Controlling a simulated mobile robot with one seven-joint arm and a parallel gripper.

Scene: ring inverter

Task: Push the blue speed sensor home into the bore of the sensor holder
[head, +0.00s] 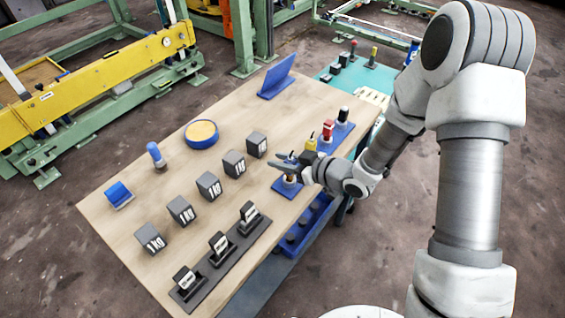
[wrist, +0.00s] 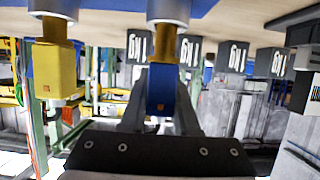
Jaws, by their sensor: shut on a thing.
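The blue speed sensor (wrist: 160,92) is between the fingers of my gripper (wrist: 161,100) in the wrist view, which looks upside down. My gripper is shut on its blue body. Its brass-coloured shank (wrist: 163,40) points at the grey round sensor holder (wrist: 168,9) and meets its mouth; a length of brass still shows outside. How deep the tip sits in the bore is hidden. In the head view my gripper (head: 287,165) is over the front end of the blue base (head: 282,190), and its fingers largely hide the sensor.
A yellow sensor (wrist: 55,72) stands in the neighbouring holder, close to my gripper. A red sensor (head: 328,129) and a black one (head: 343,114) stand farther along. Grey weight blocks (head: 209,185) and a dark rack (head: 220,258) are on the wooden table (head: 150,200).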

